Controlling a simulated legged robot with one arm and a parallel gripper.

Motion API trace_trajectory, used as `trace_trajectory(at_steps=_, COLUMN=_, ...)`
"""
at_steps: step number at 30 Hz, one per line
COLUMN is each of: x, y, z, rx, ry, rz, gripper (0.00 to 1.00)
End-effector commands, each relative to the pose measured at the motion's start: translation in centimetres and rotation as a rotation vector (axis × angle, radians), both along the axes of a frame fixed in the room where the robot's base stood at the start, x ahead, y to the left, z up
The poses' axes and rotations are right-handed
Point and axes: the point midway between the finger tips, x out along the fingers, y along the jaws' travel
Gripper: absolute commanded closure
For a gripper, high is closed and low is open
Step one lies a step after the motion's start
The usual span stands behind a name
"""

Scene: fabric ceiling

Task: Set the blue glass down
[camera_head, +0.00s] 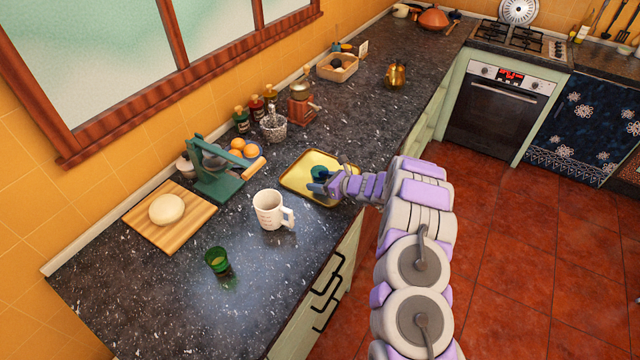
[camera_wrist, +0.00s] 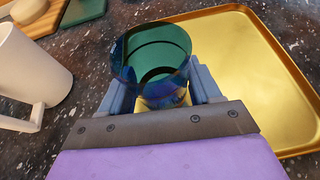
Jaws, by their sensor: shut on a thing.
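The blue glass (camera_wrist: 152,58) is upright between the two fingers of my gripper (camera_wrist: 165,100) in the wrist view. My gripper is shut on it. In the head view the glass (camera_head: 319,173) shows as a small dark teal shape over the yellow tray (camera_head: 298,187), with my gripper (camera_head: 322,185) at its near side. The tray also fills the right of the wrist view (camera_wrist: 238,50). I cannot tell whether the glass base touches the tray.
A white measuring cup (camera_head: 268,211) stands left of the tray, with a green glass (camera_head: 217,260) nearer.

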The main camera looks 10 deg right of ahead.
Motion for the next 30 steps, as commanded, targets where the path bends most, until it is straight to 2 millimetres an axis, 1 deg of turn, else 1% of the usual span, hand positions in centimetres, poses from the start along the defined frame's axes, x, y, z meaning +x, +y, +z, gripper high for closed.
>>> trace_trajectory(at_steps=1, x=-0.01, y=-0.03, z=-0.54, rx=0.0, ry=0.0, rz=0.0, gripper=0.72)
trace_trajectory(at_steps=2, x=-0.01, y=-0.03, z=-0.63, rx=0.0, ry=0.0, rz=-0.001, gripper=0.72)
trace_trajectory(at_steps=8, x=-0.03, y=-0.02, z=-0.54, rx=-0.001, ry=-0.001, rz=-0.001, gripper=0.72)
trace_trajectory(at_steps=11, x=-0.02, y=0.0, z=-0.81, rx=0.0, ry=0.0, rz=-0.001, gripper=0.72)
trace_trajectory(at_steps=12, x=-0.03, y=-0.01, z=-0.78, rx=0.0, ry=0.0, rz=-0.001, gripper=0.34)
trace_trajectory(at_steps=18, x=-0.05, y=-0.02, z=-0.76, rx=0.0, ry=0.0, rz=-0.001, gripper=0.15)
trace_trajectory(at_steps=19, x=-0.05, y=-0.02, z=-0.76, rx=-0.001, ry=0.0, rz=-0.001, gripper=0.12)
trace_trajectory(at_steps=20, x=-0.04, y=-0.03, z=-0.75, rx=0.0, ry=0.0, rz=-0.001, gripper=0.12)
trace_trajectory(at_steps=28, x=-0.05, y=-0.06, z=-0.48, rx=-0.001, ry=0.0, rz=-0.001, gripper=0.12)
trace_trajectory(at_steps=30, x=-0.36, y=-0.49, z=-0.3, rx=-0.001, ry=0.001, rz=-0.002, gripper=0.12)
